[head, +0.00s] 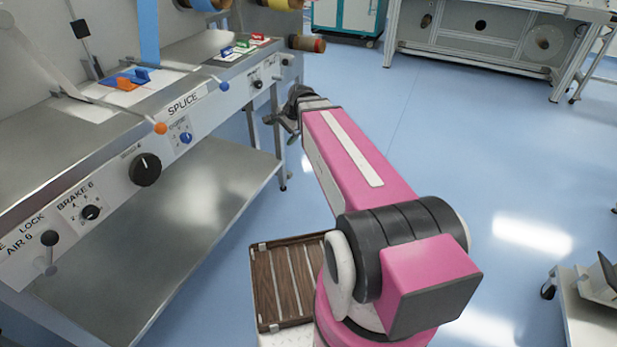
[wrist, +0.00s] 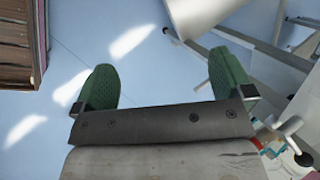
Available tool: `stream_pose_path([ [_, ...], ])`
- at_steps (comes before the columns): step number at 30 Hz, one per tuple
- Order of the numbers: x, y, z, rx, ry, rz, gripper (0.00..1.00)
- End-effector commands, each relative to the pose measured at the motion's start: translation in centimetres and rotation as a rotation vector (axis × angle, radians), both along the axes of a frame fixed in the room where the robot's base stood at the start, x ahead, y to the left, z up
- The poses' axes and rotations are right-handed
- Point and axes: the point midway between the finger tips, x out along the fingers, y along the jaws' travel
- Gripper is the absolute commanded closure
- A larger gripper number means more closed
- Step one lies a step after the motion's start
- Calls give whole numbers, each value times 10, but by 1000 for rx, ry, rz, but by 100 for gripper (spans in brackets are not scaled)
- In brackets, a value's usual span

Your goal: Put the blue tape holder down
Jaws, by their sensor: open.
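My gripper (wrist: 163,80) is open in the wrist view, with its two green fingers wide apart. Nothing is between them; pale blue floor shows in the gap. In the head view my gripper (head: 290,118) is small and dark at the far end of my pink arm, beside the machine's front edge. Blue pieces (head: 142,75) lie with orange ones on a white plate on the machine's top. I cannot tell which of these is the blue tape holder.
The machine's control panel (head: 110,185) carries knobs and levers that stick out, with a metal lower shelf (head: 200,200) below. A brown slatted tray (head: 288,285) is beside my arm's base. Open blue floor (head: 440,130) lies to the right, with a bench (head: 480,60) at the back.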

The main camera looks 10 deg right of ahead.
Motion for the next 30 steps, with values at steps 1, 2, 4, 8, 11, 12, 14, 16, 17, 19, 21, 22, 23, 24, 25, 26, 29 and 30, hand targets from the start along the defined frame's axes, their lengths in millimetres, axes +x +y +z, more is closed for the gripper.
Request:
stream_pose_path([
  [1, -25, -8, -22, -78, 7, 103, 1],
  [2, -36, -13, -33, -127, 8, 174, 1],
  [4, -63, -25, -58, -231, 19, 339, 1],
  [8, -104, -45, -91, -374, 52, 617, 1],
  [11, -126, -56, -107, -439, 78, 775, 1],
  [12, -132, -59, -111, -456, 85, 821, 1],
  [14, -138, -62, -115, -473, 93, 871, 1],
  [16, -141, -65, -117, -484, 99, 903, 1],
  [17, -142, -65, -118, -486, 100, 910, 1],
  [19, -142, -65, -118, -489, 100, 916, 1],
  [21, -142, -65, -118, -488, 99, 915, 1],
  [22, -142, -65, -118, -487, 100, 915, 1],
  [23, -141, -65, -118, -487, 99, 914, 1],
  [24, -141, -65, -118, -488, 98, 914, 1],
  [25, -141, -65, -118, -487, 99, 913, 1],
  [26, -141, -65, -118, -487, 99, 913, 1],
  [29, -141, -65, -118, -486, 98, 912, 1],
  [30, -141, -65, -118, -486, 98, 912, 1],
])
